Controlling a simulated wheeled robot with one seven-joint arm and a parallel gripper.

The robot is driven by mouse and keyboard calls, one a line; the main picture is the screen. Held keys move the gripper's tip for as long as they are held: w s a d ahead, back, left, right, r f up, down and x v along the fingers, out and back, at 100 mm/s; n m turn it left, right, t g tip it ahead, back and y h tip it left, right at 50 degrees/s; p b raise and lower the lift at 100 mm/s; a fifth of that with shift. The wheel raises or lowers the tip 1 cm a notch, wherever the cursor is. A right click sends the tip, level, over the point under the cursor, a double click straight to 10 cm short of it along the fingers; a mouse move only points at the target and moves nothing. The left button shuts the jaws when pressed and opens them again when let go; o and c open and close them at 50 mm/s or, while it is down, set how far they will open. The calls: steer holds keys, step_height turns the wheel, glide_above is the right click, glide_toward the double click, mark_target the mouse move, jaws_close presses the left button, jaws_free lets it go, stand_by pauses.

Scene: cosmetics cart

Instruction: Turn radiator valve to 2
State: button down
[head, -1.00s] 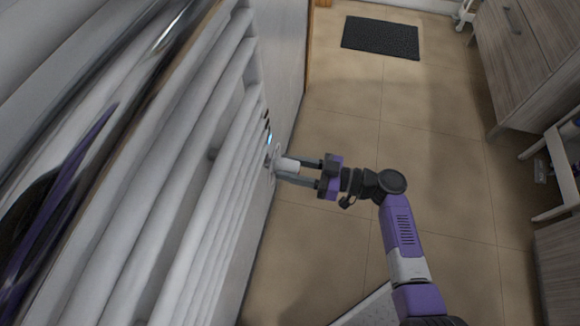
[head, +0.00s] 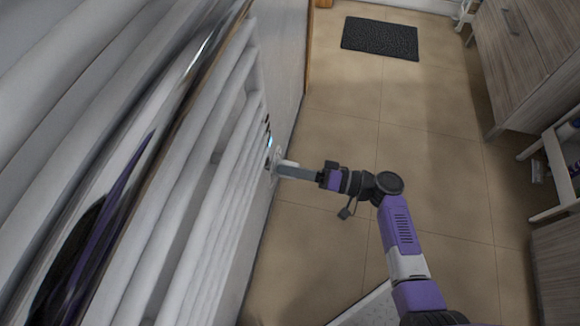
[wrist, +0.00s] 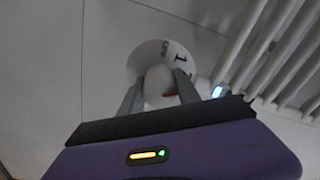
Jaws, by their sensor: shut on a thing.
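The radiator valve (wrist: 157,80) is a white round knob in front of a white dial disc (wrist: 150,52), in the upper middle of the wrist view. A dark "1" shows on the disc, up and right of the knob; other marks are partly cut off or unclear. A small red mark shows low on the knob's right side. My gripper (wrist: 156,92) is shut on the knob, one grey finger on each side. In the head view my gripper (head: 282,170) reaches left to the valve (head: 277,158) beside the radiator, with its fingers nearly in line.
The white radiator (head: 215,160) with its bars fills the left of the head view, and a small blue light shows near the valve. A dark mat (head: 380,38) lies on the tiled floor. Wooden cabinets (head: 530,60) stand at the right. The middle floor is clear.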

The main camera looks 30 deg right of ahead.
steer(key=shift+m, duration=0.6)
steer(key=shift+f, duration=0.1)
steer(key=c, duration=0.9)
jaws_free()
steer(key=shift+o, duration=0.2)
steer(key=v, duration=0.8)
steer(key=shift+w+m, duration=0.15)
steer(key=shift+m, duration=0.25)
